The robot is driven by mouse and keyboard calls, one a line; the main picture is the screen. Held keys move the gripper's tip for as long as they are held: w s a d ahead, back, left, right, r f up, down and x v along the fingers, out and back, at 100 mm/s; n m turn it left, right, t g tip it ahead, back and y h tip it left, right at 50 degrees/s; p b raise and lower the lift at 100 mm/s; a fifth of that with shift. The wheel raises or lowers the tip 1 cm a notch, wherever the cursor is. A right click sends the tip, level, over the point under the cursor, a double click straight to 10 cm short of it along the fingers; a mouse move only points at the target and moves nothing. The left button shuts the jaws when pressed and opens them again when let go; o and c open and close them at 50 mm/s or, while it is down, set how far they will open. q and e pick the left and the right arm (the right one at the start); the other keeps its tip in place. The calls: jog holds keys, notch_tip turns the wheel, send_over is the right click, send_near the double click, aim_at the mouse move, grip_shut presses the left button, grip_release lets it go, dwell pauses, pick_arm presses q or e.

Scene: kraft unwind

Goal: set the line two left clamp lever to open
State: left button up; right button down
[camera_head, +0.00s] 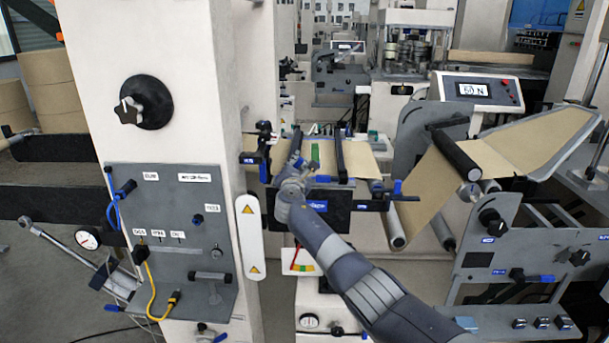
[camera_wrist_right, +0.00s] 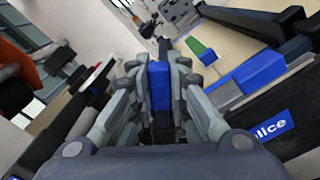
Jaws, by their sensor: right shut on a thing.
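The line two splice table (camera_head: 376,168) stands in the middle of the head view, with a brown web and a green strip on it. Two dark clamp bars cross it, the left bar (camera_head: 297,143) and the right bar (camera_head: 340,155). My right gripper (camera_head: 296,167) is at the table's front left, beside the left bar. In the right wrist view my right gripper (camera_wrist_right: 160,88) is shut on a blue handle (camera_wrist_right: 159,86), which looks like the left clamp lever. My fingers and wrist hide most of the lever in the head view. My left gripper is not in view.
A white column with a grey panel (camera_head: 178,215) stands close on the left. A blue-ended part (camera_head: 397,187) sticks out at the table's right. A grey web stand (camera_head: 480,215) and a screen console (camera_head: 478,91) are farther right.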

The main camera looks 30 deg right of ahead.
jog(key=n, duration=0.1)
jog(key=a+r+n+p, duration=0.1)
jog(key=shift+w+n, duration=0.3)
jog(key=shift+w+a+n, duration=0.2)
jog(key=shift+a+n, duration=0.15)
jog(key=shift+n, duration=0.3)
jog(key=shift+w+a+n, duration=0.2)
jog(key=shift+a+n, duration=0.1)
jog(key=shift+n, duration=0.35)
jog(key=c, duration=1.8)
grip_release()
jog(key=shift+a, duration=0.1)
jog(key=v, duration=1.2)
